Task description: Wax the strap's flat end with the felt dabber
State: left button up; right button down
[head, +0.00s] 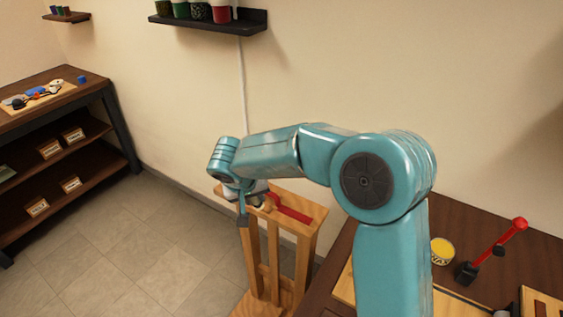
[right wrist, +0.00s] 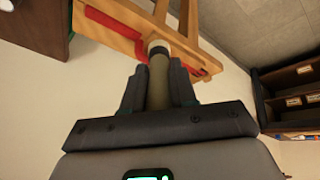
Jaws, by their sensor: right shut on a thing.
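The red strap (head: 291,213) lies along the top of a wooden stand (head: 313,212). In the right wrist view the strap (right wrist: 112,25) runs along the stand's wooden top beam (right wrist: 125,10). My right gripper (right wrist: 158,75) is shut on the felt dabber (right wrist: 158,88), a tan rod with a dark band and a pale tip. The dabber's tip is at the strap and overlaps part of it in the right wrist view; I cannot tell whether they touch. In the head view the dabber (head: 266,205) is small beside the strap's left part. My left gripper is not in view.
A shelf unit (head: 60,140) stands at left. A wall shelf (head: 215,22) holds several jars. Open floor lies left of the stand.

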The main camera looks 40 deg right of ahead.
jog(key=d+r+m, duration=0.3)
jog(key=d+r, duration=0.2)
jog(key=d, duration=0.3)
jog(key=shift+g, duration=0.4)
jog(key=f+b, duration=0.2)
jog(key=f, duration=0.1)
jog(key=d+f, duration=0.1)
jog(key=f, duration=0.1)
jog(key=shift+s+b, duration=0.2)
jog(key=shift+b, duration=0.2)
jog(key=shift+a+r, duration=0.1)
